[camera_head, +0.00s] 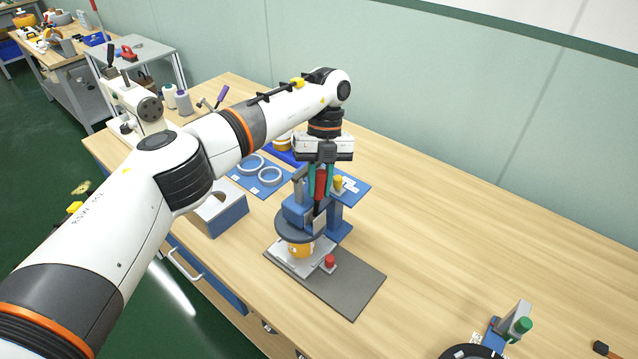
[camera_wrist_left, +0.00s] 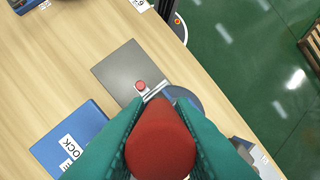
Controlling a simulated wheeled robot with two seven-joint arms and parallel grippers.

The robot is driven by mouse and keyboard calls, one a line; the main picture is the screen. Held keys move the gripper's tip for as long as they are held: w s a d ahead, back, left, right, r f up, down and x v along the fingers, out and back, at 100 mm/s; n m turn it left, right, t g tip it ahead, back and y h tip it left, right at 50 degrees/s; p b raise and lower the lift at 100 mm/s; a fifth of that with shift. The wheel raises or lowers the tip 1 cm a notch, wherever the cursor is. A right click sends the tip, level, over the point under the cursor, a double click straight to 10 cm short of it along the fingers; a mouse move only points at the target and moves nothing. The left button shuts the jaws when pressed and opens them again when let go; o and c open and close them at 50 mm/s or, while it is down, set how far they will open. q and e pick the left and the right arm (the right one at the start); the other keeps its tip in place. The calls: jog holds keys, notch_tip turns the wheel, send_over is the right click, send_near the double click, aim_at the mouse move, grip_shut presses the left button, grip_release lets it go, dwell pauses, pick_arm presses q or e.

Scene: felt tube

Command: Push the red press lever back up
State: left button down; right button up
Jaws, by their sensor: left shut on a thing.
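The red press lever (camera_head: 321,184) stands up from the blue press (camera_head: 298,213) in the head view. My left gripper (camera_head: 320,182) reaches down over it with teal fingers on both sides, shut on the lever's red handle. In the left wrist view the round red lever end (camera_wrist_left: 160,142) sits between the teal fingers (camera_wrist_left: 160,140). Below the press's dark round plate, an orange-yellow piece (camera_head: 300,248) sits on the metal base. My right gripper is not in view.
The press stands on a grey mat (camera_head: 357,290) with a small red knob (camera_head: 329,261) beside it. A blue and white block (camera_head: 217,213) stands to its left.

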pick_arm(q)
jog(key=c, duration=1.4)
grip_release()
jog(key=shift+r, duration=0.1)
jog(key=shift+o, duration=0.7)
jog(key=shift+w, duration=0.1)
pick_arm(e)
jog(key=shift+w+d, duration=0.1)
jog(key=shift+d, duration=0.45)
pick_arm(q)
jog(key=b+v, duration=0.2)
jog(key=v, duration=0.5)
jog(key=shift+r+b, duration=0.15)
jog(key=shift+b, duration=0.15)
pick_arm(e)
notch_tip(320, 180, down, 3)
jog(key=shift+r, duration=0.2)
pick_arm(q)
jog(key=shift+w+d, duration=0.1)
jog(key=shift+d, duration=0.05)
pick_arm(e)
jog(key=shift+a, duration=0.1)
